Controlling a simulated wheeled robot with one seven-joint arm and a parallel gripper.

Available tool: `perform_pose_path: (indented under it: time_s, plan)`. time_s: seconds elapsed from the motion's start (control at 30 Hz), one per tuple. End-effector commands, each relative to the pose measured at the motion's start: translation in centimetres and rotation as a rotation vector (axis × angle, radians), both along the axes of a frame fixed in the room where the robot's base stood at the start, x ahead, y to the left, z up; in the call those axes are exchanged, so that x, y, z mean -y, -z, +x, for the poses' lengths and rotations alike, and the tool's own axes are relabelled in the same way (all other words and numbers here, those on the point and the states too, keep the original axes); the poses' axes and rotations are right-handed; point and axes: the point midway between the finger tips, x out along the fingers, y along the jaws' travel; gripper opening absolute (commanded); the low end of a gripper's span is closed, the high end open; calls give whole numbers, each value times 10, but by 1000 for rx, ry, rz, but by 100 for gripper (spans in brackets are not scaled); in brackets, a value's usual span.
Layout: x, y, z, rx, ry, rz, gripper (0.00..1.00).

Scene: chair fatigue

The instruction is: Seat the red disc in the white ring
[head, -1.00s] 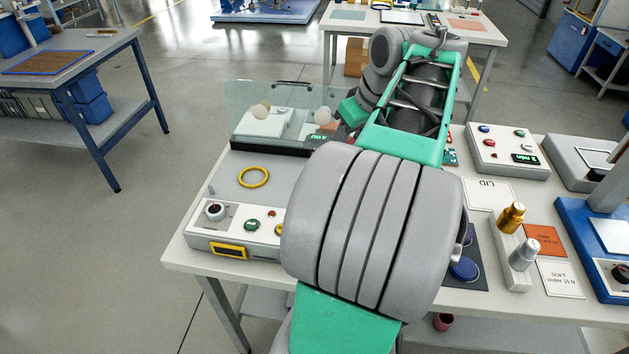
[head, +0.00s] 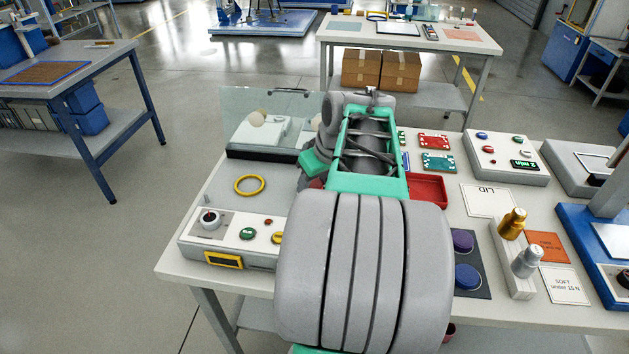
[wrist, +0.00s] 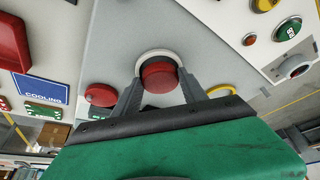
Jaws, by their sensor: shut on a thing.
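In the wrist view my gripper (wrist: 160,80) is shut on a red disc (wrist: 159,76), with one dark finger on each side of it. A white ring (wrist: 156,54) shows as a pale arc around the far side of this disc, on a grey surface. I cannot tell whether the disc is inside the ring or just above it. A second red disc (wrist: 101,95) lies to the left of the fingers. In the head view my arm hides the fingertips, the held disc and the white ring.
A yellow ring (head: 249,185) lies on the grey machine top, left of my arm. A clear upright panel (head: 240,105) stands behind it. Buttons and a knob (head: 210,219) are at the front.

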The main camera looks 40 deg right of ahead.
Motion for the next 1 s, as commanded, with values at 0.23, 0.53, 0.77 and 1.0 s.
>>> perform_pose_path:
  time_s: [0.23,0.53,0.77,1.0]
  plan:
    - [0,9,0,0,0,0,1]
    - [-1,11,-1,-4,1,4,65]
    - [0,7,-1,-5,2,6,72]
    - [0,-39,-15,1,5,-1,72]
